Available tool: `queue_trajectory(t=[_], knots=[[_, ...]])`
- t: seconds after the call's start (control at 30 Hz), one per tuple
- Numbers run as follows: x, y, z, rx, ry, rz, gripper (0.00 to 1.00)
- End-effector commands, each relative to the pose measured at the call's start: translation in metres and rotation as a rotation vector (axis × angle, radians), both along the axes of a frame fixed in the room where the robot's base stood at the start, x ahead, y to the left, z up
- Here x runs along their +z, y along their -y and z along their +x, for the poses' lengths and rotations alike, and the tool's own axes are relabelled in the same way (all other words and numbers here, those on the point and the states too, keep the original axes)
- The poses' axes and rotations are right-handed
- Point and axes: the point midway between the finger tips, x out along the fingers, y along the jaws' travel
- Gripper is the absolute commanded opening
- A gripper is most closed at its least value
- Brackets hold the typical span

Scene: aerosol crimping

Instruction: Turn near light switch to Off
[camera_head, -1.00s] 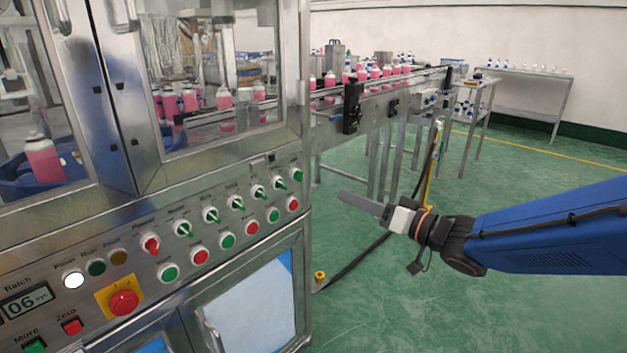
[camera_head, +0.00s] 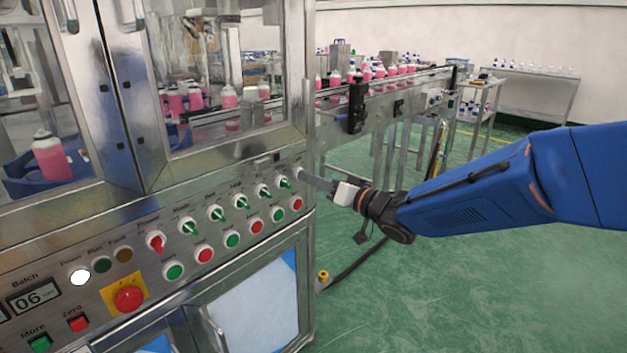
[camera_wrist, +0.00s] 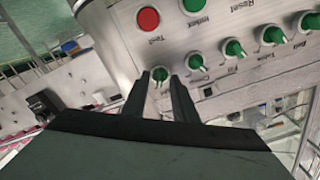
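A row of selector knobs runs along the sloping steel panel of the machine; most have green handles and one at the left is red (camera_head: 157,242). Their labels are too small to read surely, so I cannot tell which is the near light switch. My gripper (camera_head: 306,177) is at the right end of the row. In the wrist view, my gripper (camera_wrist: 158,78) is open, with one finger on each side of the end green knob (camera_wrist: 160,74). I cannot tell whether the fingers touch it. In the head view this knob is mostly hidden by the fingers.
Neighbouring green knobs (camera_wrist: 197,62) stand close beside the fingers. Below the row are red and green push buttons (camera_head: 232,240) and a red emergency stop (camera_head: 128,298) on a yellow plate. A conveyor (camera_head: 400,95) with pink bottles runs behind my gripper. The green floor is open at right.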

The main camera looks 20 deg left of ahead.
Motion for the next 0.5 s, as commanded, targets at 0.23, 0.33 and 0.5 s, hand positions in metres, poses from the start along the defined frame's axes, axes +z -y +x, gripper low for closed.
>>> queue_trajectory(t=[0.23, 0.33, 0.5], knots=[[0.0000, -0.0012, 0.0007, 0.000, 0.000, 0.000, 0.26], [0.0000, -0.0011, 0.0006, 0.000, 0.000, 0.000, 0.11], [-0.0001, -0.0010, 0.0006, 0.000, 0.000, 0.000, 0.00]])
